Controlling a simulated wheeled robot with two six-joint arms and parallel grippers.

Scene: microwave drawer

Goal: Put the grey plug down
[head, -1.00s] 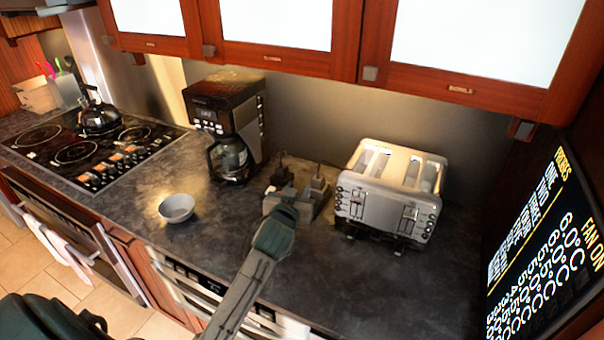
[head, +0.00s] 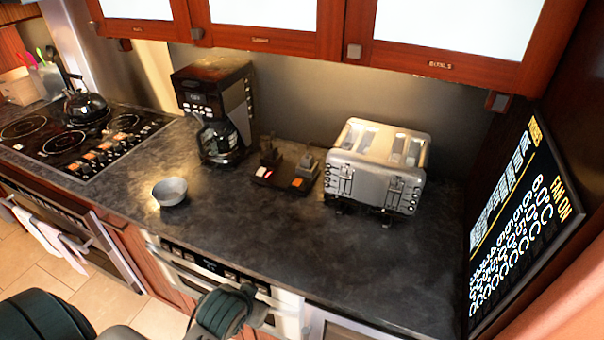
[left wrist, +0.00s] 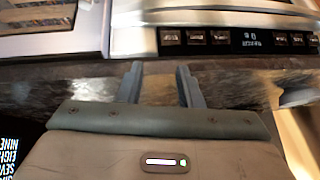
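A grey plug (head: 307,166) stands upright on the right part of a dark power strip (head: 285,180) on the counter, beside an orange switch. I cannot tell if it is fully seated. A black plug (head: 270,156) stands on the strip's left part near a lit red switch. My left gripper (left wrist: 160,85) shows in the left wrist view with its two fingers apart and nothing between them. It is away from the strip, near the counter's front edge and the appliance panel. Its fingers cannot be made out in the head view. My right gripper is not in view.
A toaster (head: 378,175) stands right of the strip, a coffee maker (head: 215,110) left of it. A small bowl (head: 170,191) sits front left. A screen (head: 523,215) stands at the right. Cabinets (head: 440,45) overhang the back. The front counter is clear.

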